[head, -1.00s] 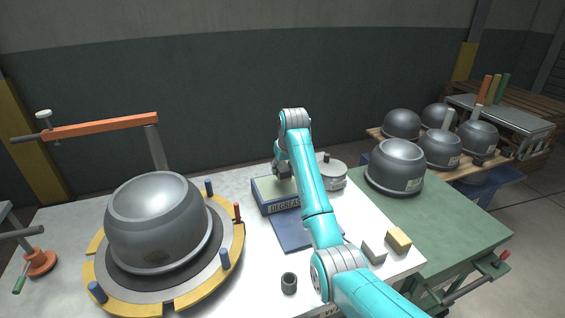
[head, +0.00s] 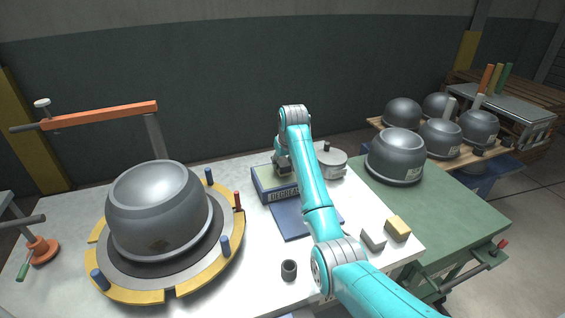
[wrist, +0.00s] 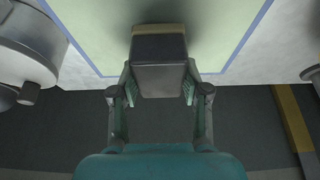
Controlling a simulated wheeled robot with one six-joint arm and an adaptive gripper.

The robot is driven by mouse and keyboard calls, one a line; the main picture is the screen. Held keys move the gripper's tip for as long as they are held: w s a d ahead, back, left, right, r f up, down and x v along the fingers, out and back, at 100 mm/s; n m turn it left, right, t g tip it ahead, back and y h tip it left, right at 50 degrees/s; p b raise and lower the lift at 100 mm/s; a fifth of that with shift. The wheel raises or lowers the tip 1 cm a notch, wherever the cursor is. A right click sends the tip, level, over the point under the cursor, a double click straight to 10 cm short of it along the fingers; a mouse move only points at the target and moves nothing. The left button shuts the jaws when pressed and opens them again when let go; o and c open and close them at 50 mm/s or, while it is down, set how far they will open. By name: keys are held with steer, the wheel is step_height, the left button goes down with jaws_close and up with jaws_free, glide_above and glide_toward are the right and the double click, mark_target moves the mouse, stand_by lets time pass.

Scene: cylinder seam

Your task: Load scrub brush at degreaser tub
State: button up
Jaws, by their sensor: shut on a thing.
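The degreaser tub (head: 262,193) is a blue box with a light green inside and a lettered front, standing on the white table. My gripper (head: 283,168) is at the tub's opening, partly hidden by my arm. In the wrist view my gripper (wrist: 160,88) is shut on the scrub brush (wrist: 160,78), a grey block with a pale band and a dark end. The brush points down at the tub's green inside (wrist: 100,35). A shadow lies around its end; I cannot tell whether it touches the green.
A large grey shell (head: 158,207) sits on a yellow-edged ring fixture (head: 200,278) at left. A lidded pot (head: 331,162) stands right of the tub. A blue mat (head: 288,222), a dark cup (head: 289,269) and two small blocks (head: 373,239) (head: 398,228) lie nearer.

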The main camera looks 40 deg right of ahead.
mark_target(283, 161)
steer(key=shift+f, duration=0.55)
stand_by(1.0)
steer(key=shift+r, duration=3.5)
